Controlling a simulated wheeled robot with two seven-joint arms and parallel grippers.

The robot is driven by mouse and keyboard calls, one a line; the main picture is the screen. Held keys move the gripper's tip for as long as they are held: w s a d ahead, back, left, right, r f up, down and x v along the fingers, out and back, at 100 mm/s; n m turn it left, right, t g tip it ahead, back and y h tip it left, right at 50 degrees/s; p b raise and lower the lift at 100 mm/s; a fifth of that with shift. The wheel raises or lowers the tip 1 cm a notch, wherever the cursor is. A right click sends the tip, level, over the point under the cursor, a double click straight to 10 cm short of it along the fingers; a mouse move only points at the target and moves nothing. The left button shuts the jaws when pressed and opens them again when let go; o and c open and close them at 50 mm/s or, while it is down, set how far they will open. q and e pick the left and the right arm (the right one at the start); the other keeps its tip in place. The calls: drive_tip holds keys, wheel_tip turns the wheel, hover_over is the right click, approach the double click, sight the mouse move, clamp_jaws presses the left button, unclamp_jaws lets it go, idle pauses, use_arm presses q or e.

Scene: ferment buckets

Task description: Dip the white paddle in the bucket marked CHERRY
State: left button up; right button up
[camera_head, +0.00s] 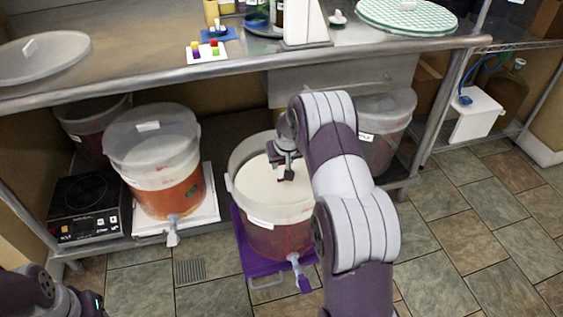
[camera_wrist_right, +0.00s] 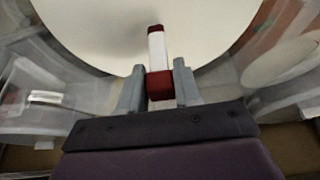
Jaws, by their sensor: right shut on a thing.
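My right gripper (camera_head: 286,172) hangs over the open front bucket (camera_head: 280,240). In the wrist view the right gripper (camera_wrist_right: 158,85) is shut on a slim white paddle (camera_wrist_right: 157,50) with dark red bands. The paddle points over the bucket's cream-coloured surface; I cannot tell whether its end touches that surface. The bucket holds reddish liquid below a pale top layer and has a front spigot. Its white label is too small to read, so I cannot confirm CHERRY. My left arm shows at the bottom left corner, its fingers out of view.
A lidded bucket of orange liquid (camera_head: 165,165) stands to the left, beside a black hot plate (camera_head: 88,207). The front bucket sits on a purple dolly (camera_head: 262,267). The steel table (camera_head: 230,72) overhangs behind. Another bucket (camera_head: 385,130) stands behind my right arm. Tiled floor lies open at right.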

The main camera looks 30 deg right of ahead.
wheel_tip(320, 180, up, 11)
drive_tip(key=p, duration=0.8)
drive_tip(key=shift+r+p, duration=0.2)
drive_tip(key=shift+p, duration=0.1)
